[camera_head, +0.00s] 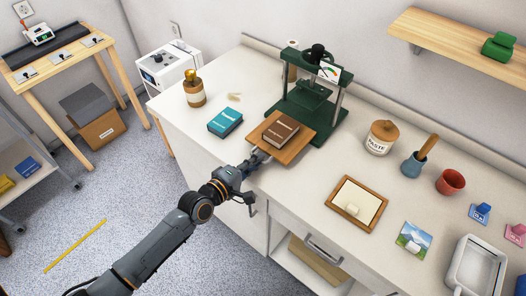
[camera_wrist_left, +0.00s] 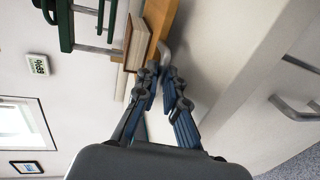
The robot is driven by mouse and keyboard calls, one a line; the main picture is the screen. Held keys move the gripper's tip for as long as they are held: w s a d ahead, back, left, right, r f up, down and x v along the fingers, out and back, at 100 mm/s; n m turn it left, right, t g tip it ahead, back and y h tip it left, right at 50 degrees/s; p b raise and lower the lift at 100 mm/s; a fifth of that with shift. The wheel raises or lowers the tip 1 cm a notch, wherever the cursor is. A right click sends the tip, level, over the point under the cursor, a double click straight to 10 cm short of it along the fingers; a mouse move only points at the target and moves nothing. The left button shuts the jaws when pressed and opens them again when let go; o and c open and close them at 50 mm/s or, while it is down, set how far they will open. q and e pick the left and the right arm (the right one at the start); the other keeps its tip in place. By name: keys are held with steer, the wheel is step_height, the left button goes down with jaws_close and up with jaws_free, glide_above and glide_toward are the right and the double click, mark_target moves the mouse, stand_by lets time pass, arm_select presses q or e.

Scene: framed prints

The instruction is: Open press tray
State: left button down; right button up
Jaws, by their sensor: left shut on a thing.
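The wooden press tray (camera_head: 292,153) sticks out at the front of the green press (camera_head: 309,103) on the counter. A brown book (camera_head: 281,129) lies on it. My left gripper (camera_head: 256,160) is at the tray's front edge. In the left wrist view my left gripper (camera_wrist_left: 156,72) is shut on the tray's grey metal handle (camera_wrist_left: 164,50), with the wooden tray (camera_wrist_left: 158,28) and the book (camera_wrist_left: 137,44) just beyond. The fingers hide part of the handle. My right gripper is not in view.
A teal book (camera_head: 225,121) and a brown jar (camera_head: 194,92) stand left of the press. A drawer handle (camera_head: 324,250) projects from the counter front.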

arm_select(q)
steer(key=shift+f+v, duration=0.2)
steer(key=shift+v, duration=0.7)
steer(key=c, duration=1.7)
jaws_free()
steer(key=v, duration=1.2)
steer(key=shift+f, duration=0.1)
steer(key=shift+f, duration=0.1)
